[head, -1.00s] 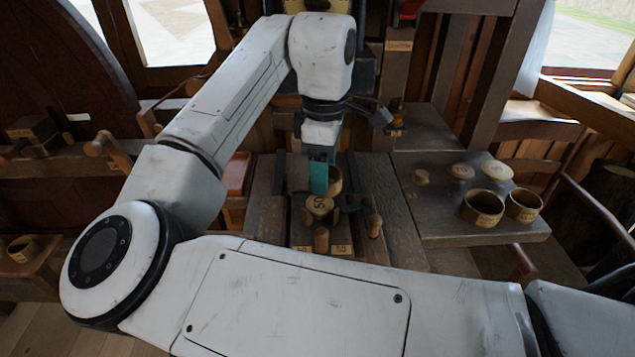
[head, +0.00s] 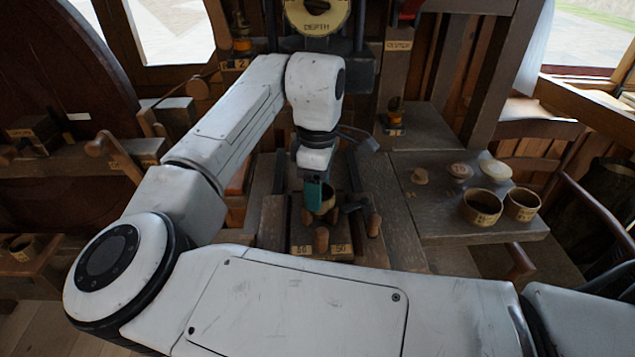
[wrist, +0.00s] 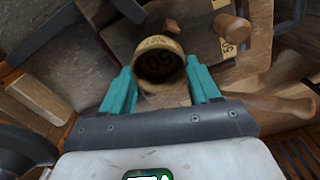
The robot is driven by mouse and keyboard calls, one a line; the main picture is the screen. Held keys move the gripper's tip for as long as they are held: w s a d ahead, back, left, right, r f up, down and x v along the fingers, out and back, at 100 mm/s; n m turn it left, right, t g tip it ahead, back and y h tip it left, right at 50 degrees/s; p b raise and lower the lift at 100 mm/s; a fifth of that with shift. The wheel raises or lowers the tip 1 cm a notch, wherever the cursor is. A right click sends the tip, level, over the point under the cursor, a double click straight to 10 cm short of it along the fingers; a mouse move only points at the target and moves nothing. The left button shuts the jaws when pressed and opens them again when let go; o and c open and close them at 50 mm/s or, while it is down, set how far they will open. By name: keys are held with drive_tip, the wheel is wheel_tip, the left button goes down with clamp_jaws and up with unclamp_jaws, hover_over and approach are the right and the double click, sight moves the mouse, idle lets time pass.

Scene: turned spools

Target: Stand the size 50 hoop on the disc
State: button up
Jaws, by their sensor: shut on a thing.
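My gripper (head: 320,197) has its teal jaws on both sides of a pale wooden hoop (head: 329,201), holding it over the middle of the dark wooden fixture. In the wrist view the hoop (wrist: 160,44) sits between the jaws (wrist: 160,84), its open end facing the camera. In the head view the disc is hidden behind the hoop and jaws. I cannot tell whether the hoop touches the disc.
A round DEPTH plate (head: 318,27) is behind my arm.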

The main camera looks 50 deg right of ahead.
drive_tip(key=o, duration=1)
drive_tip(key=shift+r, duration=0.1)
wheel_tip(320, 180, up, 12)
drive_tip(key=shift+r+b, duration=0.2)
drive_tip(key=shift+b, duration=0.15)
idle(0.4)
